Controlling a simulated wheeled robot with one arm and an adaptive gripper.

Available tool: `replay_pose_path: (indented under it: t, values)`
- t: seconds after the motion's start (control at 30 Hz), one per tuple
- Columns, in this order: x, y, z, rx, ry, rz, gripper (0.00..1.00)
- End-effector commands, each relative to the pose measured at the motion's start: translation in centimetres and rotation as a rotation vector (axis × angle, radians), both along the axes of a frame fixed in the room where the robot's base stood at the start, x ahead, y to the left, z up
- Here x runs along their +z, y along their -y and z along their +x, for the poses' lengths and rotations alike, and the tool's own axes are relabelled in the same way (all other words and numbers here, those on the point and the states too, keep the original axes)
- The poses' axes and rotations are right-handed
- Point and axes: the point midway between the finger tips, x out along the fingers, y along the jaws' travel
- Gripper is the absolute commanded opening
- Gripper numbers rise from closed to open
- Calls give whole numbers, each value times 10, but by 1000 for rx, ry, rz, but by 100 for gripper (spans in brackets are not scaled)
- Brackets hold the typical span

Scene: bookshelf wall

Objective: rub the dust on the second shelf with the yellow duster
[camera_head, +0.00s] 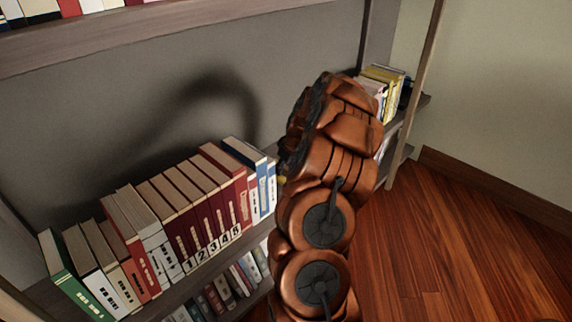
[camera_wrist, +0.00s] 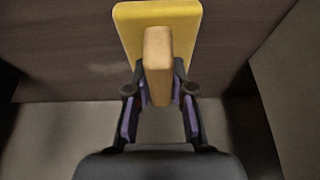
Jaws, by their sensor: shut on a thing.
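My gripper (camera_wrist: 160,95) is shut on the wooden handle of the yellow duster (camera_wrist: 128,22) in the wrist view. The duster's yellow flat part lies beyond the handle, against or just above a dark brown wooden surface (camera_wrist: 60,60); I cannot tell whether it touches. In the head view my copper-coloured arm covers the middle of the bookshelf, and my gripper is hidden behind it. Only a tiny yellow bit shows at the arm's left edge. The shelf board (camera_head: 180,292) carries a row of books.
Several books (camera_head: 185,205) stand on the left of the shelf, close to my arm. More books (camera_head: 385,82) stand at its right end. An upper shelf (camera_head: 150,38) runs above, and books (camera_head: 225,290) fill the shelf below. The wooden floor (camera_head: 470,240) at right is clear.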

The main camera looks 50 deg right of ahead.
Motion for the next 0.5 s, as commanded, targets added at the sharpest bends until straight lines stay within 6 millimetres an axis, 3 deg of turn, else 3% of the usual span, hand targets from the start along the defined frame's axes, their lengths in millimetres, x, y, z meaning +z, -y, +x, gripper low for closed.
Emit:
replay_pose_path:
  t: [0.5]
  values:
    - [-3,-26,0,-1,-2,4,0]
